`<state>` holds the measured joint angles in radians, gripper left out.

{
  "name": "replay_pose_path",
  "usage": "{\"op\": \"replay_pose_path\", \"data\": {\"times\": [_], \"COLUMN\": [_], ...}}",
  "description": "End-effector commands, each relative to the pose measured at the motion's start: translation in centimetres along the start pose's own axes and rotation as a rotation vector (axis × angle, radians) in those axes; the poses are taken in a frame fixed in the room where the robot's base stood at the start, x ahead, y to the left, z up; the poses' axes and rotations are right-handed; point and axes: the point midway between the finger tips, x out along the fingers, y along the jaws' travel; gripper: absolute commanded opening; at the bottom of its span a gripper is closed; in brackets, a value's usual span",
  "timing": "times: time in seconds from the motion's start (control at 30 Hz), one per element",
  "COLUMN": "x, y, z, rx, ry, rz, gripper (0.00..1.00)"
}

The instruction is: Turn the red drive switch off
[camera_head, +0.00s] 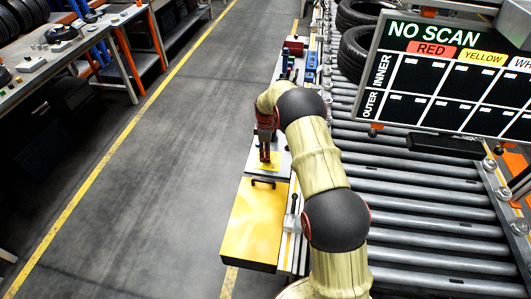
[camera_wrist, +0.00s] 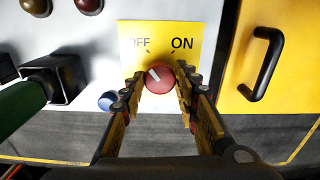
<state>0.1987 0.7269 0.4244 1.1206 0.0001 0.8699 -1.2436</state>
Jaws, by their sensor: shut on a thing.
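The red drive switch (camera_wrist: 160,80) is a round red knob with a white pointer line, on a yellow plate (camera_wrist: 205,40) lettered OFF at left and ON at right. The pointer leans to the upper left, toward OFF. My gripper (camera_wrist: 160,77) has a finger on each side of the knob and is shut on it. In the head view my gripper (camera_head: 267,152) is over the small yellow plate (camera_head: 273,167) at the conveyor's side; the knob is hidden there.
In the wrist view, a blue button (camera_wrist: 107,101), a black box-shaped fitting (camera_wrist: 60,77) and a green cylinder (camera_wrist: 20,108) lie left of the switch. A yellow cover with a black handle (camera_wrist: 266,68) is at right. The roller conveyor (camera_head: 430,213) runs alongside; the left floor is clear.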

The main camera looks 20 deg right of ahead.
Motion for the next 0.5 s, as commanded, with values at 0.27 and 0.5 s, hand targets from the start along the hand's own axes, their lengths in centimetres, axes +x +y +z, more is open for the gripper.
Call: {"op": "replay_pose_path", "data": {"times": [0.27, 0.5], "x": [0.03, 0.04], "y": [0.0, 0.01], "z": [0.04, 0.04], "rx": [-0.111, -0.144], "ry": [0.0, 0.0], "rz": [0.0, 0.0], "gripper": [0.06, 0.06]}}
